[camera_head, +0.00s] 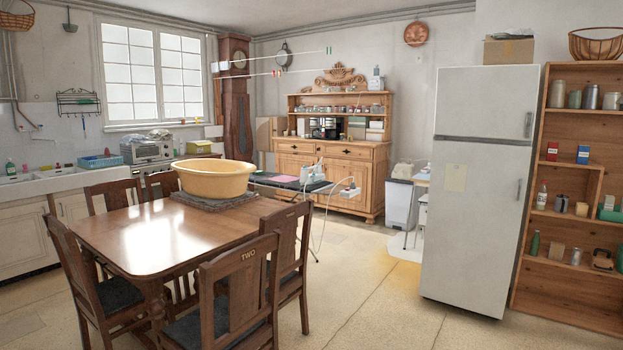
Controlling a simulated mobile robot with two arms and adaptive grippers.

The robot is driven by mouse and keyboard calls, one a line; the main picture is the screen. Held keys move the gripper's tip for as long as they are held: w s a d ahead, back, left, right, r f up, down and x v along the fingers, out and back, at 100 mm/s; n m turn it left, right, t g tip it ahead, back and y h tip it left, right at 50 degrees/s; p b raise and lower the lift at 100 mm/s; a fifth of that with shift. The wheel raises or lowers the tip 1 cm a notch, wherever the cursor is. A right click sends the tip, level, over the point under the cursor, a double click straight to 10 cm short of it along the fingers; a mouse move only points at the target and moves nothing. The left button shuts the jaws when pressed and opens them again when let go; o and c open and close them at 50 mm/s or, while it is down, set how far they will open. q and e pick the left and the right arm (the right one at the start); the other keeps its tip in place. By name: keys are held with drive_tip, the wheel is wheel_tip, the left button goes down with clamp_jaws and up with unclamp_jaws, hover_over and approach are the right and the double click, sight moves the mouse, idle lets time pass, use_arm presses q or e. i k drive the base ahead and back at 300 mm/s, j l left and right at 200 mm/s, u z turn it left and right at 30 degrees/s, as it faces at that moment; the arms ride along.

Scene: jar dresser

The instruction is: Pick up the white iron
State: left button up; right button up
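An ironing board (285,183) with a dark top stands in the middle of the room, behind the dining table. A small white object (349,191), which looks like the white iron, is at the board's right end. A pale white and teal object (310,174) stands further left on the board. A thin white cord hangs below the right end. Both objects are too small for me to be sure which is the iron. Neither of my grippers shows in this view.
The dining table (150,240) with chairs, bearing a yellow basin (214,179), fills the left foreground. A white fridge (478,190) and a wooden shelf (535,252) stand at right. A wooden dresser (362,172) is behind the board. The floor between table and fridge is clear.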

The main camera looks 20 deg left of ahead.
sight(321, 177)
drive_tip(key=i+u, duration=0.2)
drive_tip(key=i, duration=4.15)
drive_tip(key=i+u, duration=0.15)
drive_tip(key=i, duration=0.45)
drive_tip(key=i+l+u, duration=0.15)
drive_tip(key=i, duration=0.4)
drive_tip(key=i+l+u, duration=0.1)
drive_tip(key=i+l, duration=0.15)
drive_tip(key=i, duration=0.3)
